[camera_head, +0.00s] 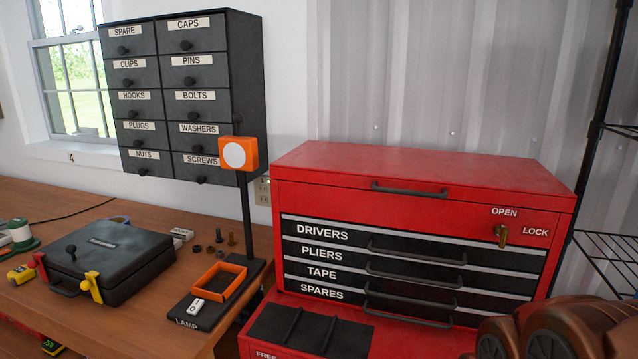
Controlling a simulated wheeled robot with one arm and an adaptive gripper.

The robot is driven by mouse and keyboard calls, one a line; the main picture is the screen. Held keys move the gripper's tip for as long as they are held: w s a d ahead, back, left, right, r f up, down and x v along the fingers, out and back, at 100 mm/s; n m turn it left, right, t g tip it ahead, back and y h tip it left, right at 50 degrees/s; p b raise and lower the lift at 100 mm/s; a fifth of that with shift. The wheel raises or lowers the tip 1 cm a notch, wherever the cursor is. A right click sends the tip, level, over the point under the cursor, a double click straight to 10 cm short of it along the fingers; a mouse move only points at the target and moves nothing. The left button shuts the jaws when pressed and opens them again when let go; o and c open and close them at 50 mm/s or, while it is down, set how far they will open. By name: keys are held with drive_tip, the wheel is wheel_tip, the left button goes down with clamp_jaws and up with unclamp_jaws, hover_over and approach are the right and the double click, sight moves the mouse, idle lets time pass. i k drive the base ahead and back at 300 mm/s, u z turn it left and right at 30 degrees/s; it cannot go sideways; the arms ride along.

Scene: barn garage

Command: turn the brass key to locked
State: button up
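The brass key (502,236) sits in the lock at the upper right of the front of the red tool chest (425,172). Its visible part stands roughly upright, below the white OPEN label (504,211). The LOCK label (535,232) is to the right of the key. The chest lid is down, and its drawers, marked DRIVERS, PLIERS, TAPE and SPARES, look shut. My gripper is not in view, and nothing is seen touching the key.
A wooden bench (110,335) at left holds a black case (100,252) and a lamp (238,153) with an orange head. A black drawer cabinet (185,95) hangs above. A black wire rack (608,245) stands right of the chest. Space directly before the key looks clear.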

sight(501, 230)
drive_tip(key=z, duration=1.75)
drive_tip(key=k, duration=1.05)
drive_tip(key=u, duration=1.85)
drive_tip(key=i, duration=0.5)
drive_tip(key=z, duration=0.05)
